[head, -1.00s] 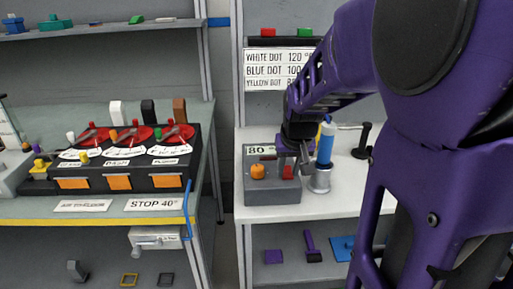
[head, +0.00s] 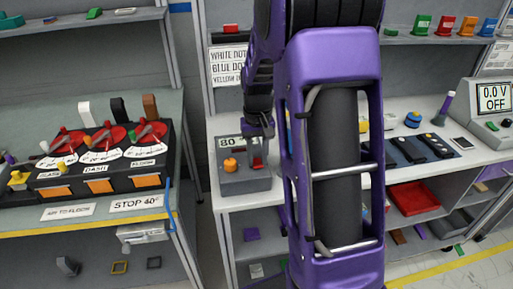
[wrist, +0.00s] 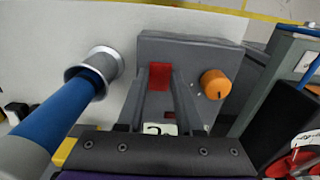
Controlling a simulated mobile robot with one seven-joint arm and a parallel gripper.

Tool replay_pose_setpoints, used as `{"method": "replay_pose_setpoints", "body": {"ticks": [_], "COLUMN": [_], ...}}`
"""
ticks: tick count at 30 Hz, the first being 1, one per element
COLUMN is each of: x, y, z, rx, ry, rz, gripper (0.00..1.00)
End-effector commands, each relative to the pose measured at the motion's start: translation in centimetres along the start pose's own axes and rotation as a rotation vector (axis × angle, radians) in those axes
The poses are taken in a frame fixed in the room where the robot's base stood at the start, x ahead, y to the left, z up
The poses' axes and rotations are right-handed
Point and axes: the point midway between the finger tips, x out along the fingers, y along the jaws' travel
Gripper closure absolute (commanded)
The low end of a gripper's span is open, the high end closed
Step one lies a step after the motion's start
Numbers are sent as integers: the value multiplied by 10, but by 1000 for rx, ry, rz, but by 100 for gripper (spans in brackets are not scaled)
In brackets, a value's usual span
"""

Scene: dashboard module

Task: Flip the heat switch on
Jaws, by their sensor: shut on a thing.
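A grey box (head: 240,182) with an "80" display (head: 229,142) and an orange knob (head: 230,165) stands at the front left of the white table. Its red switch (head: 257,163) is on the right side of its face. My gripper (head: 258,140) reaches down over it. In the wrist view, the two fingers of my gripper (wrist: 160,88) sit on either side of the red switch (wrist: 160,74) and are shut on it. The orange knob (wrist: 215,84) is just right of the fingers, apart from them. The switch's lower part is hidden between the fingers.
A blue handle (wrist: 60,120) in a metal cup (wrist: 95,66) stands close left of the box in the wrist view. A black panel with red dials (head: 105,138) is on the left bench. Several items, including a red tray (head: 415,198), lie right of my arm.

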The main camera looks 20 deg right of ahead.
Motion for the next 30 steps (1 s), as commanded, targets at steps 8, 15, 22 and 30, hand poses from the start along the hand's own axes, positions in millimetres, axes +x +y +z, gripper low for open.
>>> {"method": "replay_pose_setpoints", "body": {"ticks": [8, 15, 22, 30], "x": [0, 0, 0, -21], "y": [0, 0, 0, 0], "z": [-2, -1, -1, -2], "rx": [-1, 0, 0, 0], "ry": [-3, -4, -5, -2], "rz": [0, 0, 0, 0], "gripper": [100, 36, 35, 35]}}
